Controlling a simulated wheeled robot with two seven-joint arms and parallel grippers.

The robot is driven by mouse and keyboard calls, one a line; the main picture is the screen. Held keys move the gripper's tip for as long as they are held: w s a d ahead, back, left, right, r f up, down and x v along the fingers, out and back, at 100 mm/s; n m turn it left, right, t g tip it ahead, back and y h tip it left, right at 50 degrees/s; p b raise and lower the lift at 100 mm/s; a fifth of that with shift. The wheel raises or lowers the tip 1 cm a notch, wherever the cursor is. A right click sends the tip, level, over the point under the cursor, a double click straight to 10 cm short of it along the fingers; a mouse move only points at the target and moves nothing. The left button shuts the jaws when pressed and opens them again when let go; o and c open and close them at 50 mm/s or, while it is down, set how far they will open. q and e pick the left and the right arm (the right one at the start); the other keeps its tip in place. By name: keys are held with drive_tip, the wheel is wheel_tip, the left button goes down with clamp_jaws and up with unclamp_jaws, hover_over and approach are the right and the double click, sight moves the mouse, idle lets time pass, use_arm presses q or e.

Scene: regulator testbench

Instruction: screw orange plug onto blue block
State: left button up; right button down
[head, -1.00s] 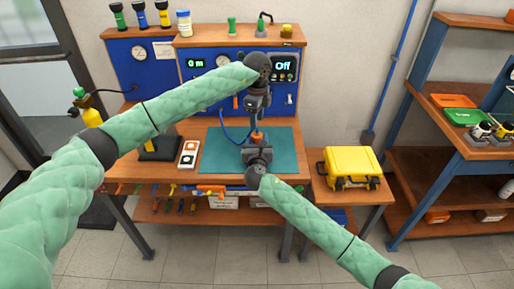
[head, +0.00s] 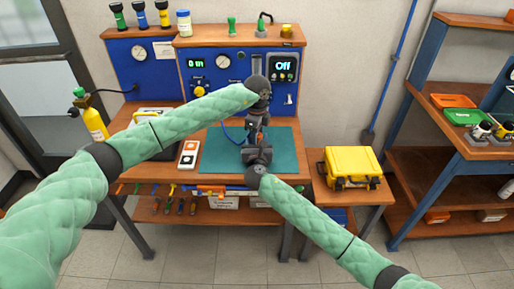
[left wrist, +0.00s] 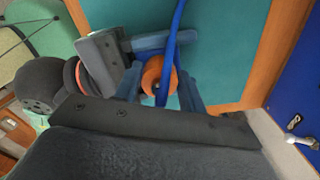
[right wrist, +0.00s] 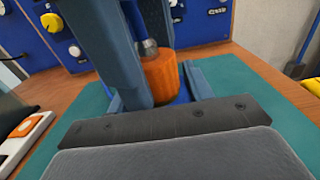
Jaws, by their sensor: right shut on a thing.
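The orange plug (right wrist: 162,77) stands at the blue block (right wrist: 183,92), of which only a little shows in the right wrist view. The left wrist view also shows the plug (left wrist: 152,73) between the fingers of my left gripper (left wrist: 160,80), with a gap on one side. My left gripper (head: 254,126) points down from above and looks open around the plug. My right gripper (head: 257,154) is below it, shut on the block, which the jaws mostly hide. I cannot tell how far the plug is seated.
A blue hose (left wrist: 178,28) runs close by the plug. A teal mat (head: 283,158) covers the bench under the grippers. A white device (head: 187,154) lies left of it. A yellow case (head: 351,168) stands on the side table. The blue panel (head: 208,90) is behind.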

use_arm(q)
drive_tip(key=c, duration=0.6)
drive_tip(key=shift+m, duration=1.6)
drive_tip(key=o, duration=1.1)
drive_tip(key=shift+c, duration=0.2)
drive_tip(key=shift+r, duration=2.25)
drive_tip(key=shift+c, duration=0.5)
